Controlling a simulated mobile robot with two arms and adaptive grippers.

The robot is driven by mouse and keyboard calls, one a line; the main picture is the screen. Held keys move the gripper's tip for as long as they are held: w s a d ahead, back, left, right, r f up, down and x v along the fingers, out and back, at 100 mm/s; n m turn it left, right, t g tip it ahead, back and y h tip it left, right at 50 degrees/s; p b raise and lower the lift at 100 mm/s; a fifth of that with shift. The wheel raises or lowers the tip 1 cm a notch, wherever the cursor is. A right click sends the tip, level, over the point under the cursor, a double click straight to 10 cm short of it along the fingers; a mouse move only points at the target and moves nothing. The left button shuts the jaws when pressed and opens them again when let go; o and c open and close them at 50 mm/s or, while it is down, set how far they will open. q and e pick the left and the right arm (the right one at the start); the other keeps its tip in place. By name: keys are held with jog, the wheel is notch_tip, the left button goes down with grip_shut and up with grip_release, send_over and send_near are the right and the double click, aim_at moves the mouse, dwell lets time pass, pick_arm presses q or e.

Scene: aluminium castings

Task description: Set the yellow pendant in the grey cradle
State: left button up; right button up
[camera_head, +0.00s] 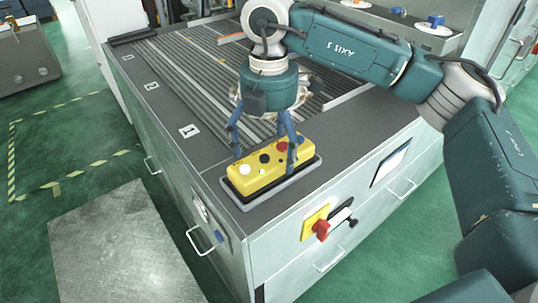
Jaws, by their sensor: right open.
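The yellow pendant (246,180) has white, black and red buttons on top. It lies lengthwise in the grey cradle (247,207) at the near corner of the cabinet top. The cradle's rim shows around the pendant's near and right sides. My right gripper (264,165) points down over the pendant. Its fingers are spread, one at the pendant's far left side and one in front of its right part. I cannot tell whether the fingers touch it. My left gripper is not in view.
The cabinet top (205,151) has a ribbed grey bed (185,70) behind the cradle. The cradle sits close to the cabinet's front edges. A red knob on a yellow plate (309,226) juts from the front face. White numbered labels line the left edge.

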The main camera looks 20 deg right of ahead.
aim_at(269, 151)
notch_tip(269, 151, up, 10)
jog(key=b, duration=0.1)
jog(key=shift+f, duration=0.2)
dwell(0.3)
